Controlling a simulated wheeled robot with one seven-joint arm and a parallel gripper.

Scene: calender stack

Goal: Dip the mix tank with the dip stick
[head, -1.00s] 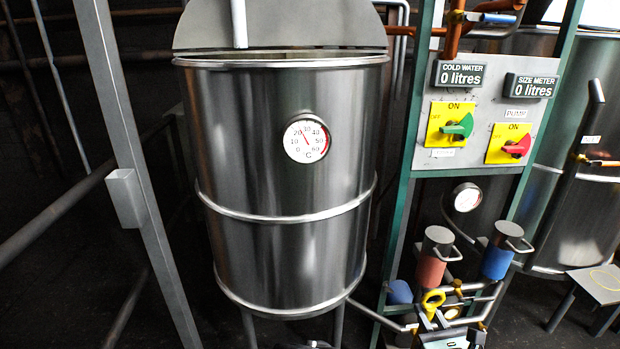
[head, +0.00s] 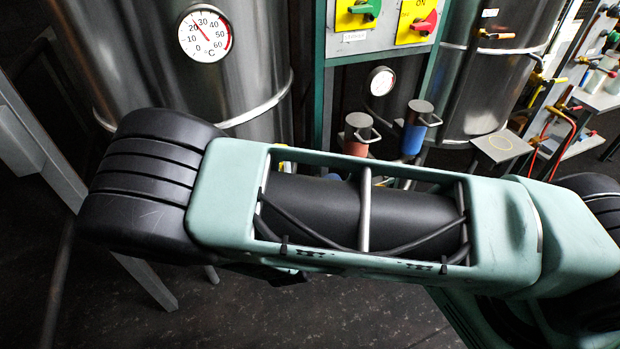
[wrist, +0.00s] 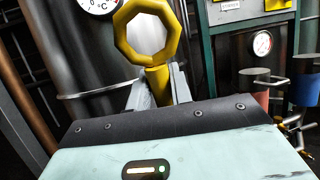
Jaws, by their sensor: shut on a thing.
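My gripper (wrist: 158,90) is shut on the yellow ring-shaped handle (wrist: 162,73), which looks like the top of the dip stick. The ring stands up above the fingers. The rest of the stick is hidden behind my gripper. A large steel tank (head: 105,60) with a round temperature dial (head: 205,34) stands at the upper left of the head view. It looks like the mix tank, but no label shows. It also fills the left of the wrist view (wrist: 80,60), behind the handle. Its top is out of view. My gripper is hidden in the head view.
A green-framed panel (head: 325,90) with green and red switches stands right of the tank. Another steel tank (head: 490,85) is further right. A grey post (head: 40,145) is at the left.

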